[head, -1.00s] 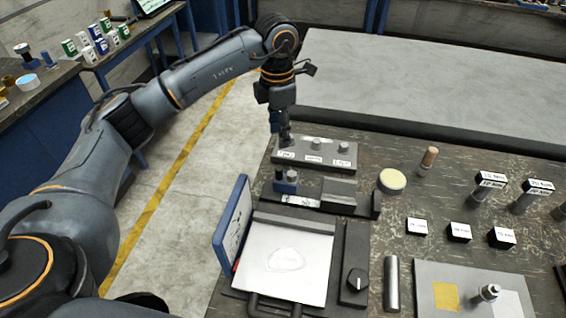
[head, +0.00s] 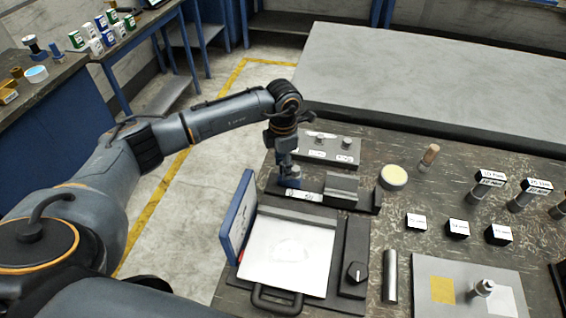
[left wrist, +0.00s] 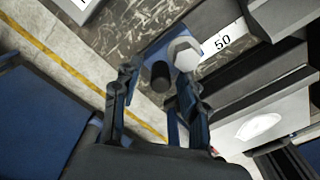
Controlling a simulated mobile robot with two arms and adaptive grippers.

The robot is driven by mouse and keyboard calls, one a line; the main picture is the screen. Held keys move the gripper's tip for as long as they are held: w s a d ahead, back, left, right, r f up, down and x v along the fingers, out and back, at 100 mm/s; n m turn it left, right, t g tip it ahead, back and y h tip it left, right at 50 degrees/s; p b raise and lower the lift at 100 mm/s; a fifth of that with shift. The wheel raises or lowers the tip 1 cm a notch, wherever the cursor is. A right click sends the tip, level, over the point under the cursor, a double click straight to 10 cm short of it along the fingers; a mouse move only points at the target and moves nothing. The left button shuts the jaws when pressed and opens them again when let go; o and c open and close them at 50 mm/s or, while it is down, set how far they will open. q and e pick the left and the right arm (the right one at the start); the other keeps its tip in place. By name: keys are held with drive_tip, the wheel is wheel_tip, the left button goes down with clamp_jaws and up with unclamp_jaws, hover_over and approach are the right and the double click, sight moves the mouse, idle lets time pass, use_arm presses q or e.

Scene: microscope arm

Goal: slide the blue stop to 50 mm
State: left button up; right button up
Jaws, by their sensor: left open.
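The blue stop (head: 287,182) sits at the left end of a dark slide fixture, partly hidden by my left gripper (head: 289,170). A white scale strip (head: 305,195) runs along the fixture. In the left wrist view, the stop (left wrist: 150,48) carries a silver hex knob (left wrist: 185,53) and a dark round post (left wrist: 159,76). The number 50 is readable on the strip (left wrist: 218,43) beside the knob. My left gripper (left wrist: 155,84) is open, its fingers apart on either side of the post. Whether they touch it is unclear. My right gripper is out of view.
A grey block (head: 341,188) stands to the right on the fixture. A block with several knobs (head: 328,148) lies behind. In front are a white plate (head: 290,255), an upright blue-framed panel (head: 238,220) and a dial box (head: 354,262). A round tin (head: 393,177) stands right.

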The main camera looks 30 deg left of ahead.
sight(301, 176)
use_arm(q)
clamp_jaws()
drive_tip(key=shift+w+d+b, duration=0.2)
drive_tip(key=shift+d+b, duration=0.05)
drive_tip(key=shift+d, duration=0.6)
drive_tip(key=shift+w+d+b, duration=0.25)
drive_tip(key=shift+d, duration=0.6)
drive_tip(key=shift+w+d+b, duration=0.2)
drive_tip(key=shift+d+b, duration=0.05)
drive_tip(key=shift+d, duration=0.6)
unclamp_jaws()
drive_tip(key=shift+a, duration=0.1)
drive_tip(key=shift+r, duration=0.15)
wheel_tip(301, 176, up, 12)
